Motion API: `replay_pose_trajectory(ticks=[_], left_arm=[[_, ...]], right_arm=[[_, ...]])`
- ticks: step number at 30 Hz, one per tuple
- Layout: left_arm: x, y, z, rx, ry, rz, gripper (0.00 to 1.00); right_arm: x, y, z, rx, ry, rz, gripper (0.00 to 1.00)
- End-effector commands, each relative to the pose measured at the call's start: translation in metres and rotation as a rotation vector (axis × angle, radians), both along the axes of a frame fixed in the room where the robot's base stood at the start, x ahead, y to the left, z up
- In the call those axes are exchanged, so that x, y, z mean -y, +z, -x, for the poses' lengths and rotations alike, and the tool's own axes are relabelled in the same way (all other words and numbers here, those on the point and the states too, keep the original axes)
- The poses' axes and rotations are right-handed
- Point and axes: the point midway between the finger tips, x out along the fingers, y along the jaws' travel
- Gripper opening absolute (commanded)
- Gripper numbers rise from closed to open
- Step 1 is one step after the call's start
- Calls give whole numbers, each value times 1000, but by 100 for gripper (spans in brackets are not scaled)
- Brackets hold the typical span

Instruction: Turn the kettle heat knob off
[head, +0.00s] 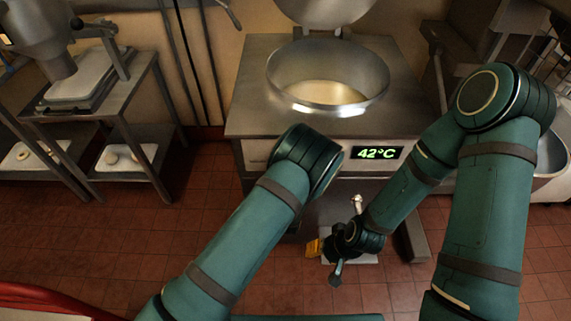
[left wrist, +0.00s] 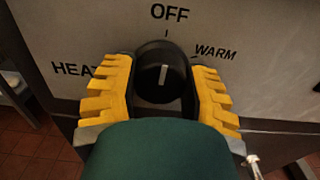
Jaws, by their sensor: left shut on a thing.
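The kettle heat knob (left wrist: 161,77) is black with a white pointer line, on the grey front panel in the left wrist view. The line stands nearly upright, toward the OFF label (left wrist: 169,13). My left gripper (left wrist: 162,92) has its yellow fingers on both sides of the knob and is shut on it. The kettle (head: 328,75) is a round steel vessel with pale liquid in the head view; its display (head: 377,154) reads 42°C. My left arm hides the knob and left gripper there. My right gripper (head: 325,262) hangs low in front of the kettle stand; its finger gap is unclear.
HEAT (left wrist: 72,69) and WARM (left wrist: 215,52) labels flank the knob. A steel table (head: 85,110) with a lower shelf stands at the left. A steel basin (head: 549,158) is at the right edge. Red tile floor (head: 215,200) lies open between the left table and kettle.

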Motion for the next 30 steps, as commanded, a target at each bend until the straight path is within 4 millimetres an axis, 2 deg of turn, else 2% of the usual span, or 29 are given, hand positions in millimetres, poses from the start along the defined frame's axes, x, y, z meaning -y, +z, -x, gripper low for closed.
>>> replay_pose_trajectory(ticks=[15,16,18,30], left_arm=[[0,2,-1,4,0,21,11],[0,2,-1,4,1,20,60],[0,2,-1,4,1,20,84],[0,0,4,0,0,18,84]], right_arm=[[0,0,0,-1,0,0,47],[0,0,0,-1,0,0,47],[0,0,0,-1,0,0,47],[0,0,0,0,0,0,47]])
